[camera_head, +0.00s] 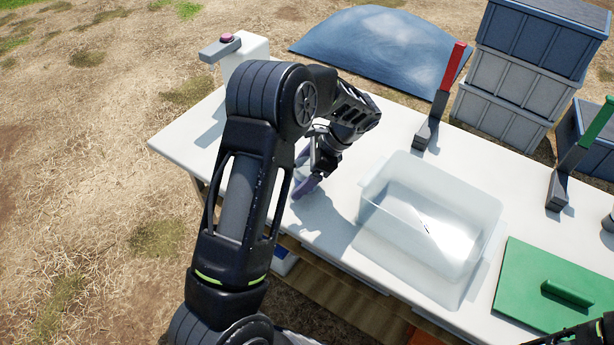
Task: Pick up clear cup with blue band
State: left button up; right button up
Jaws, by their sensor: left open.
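My left gripper (308,180) is open and points down, low over the left part of the white table (385,125). No clear cup with a blue band can be made out. A bluish-grey patch shows at the fingertips, but I cannot tell whether it is part of a cup or of the fingers. My left arm hides the table's surface behind it. A dark part at the bottom right corner seems to belong to my right arm; its jaws cannot be made out.
A clear tub (385,235) stands just right of my left gripper. A green lid with a handle (525,295) lies right of it. A white dispenser (248,52) stands at the far left corner.

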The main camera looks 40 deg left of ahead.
dwell(0.5)
pick_arm(q)
jog(key=c, duration=1.4)
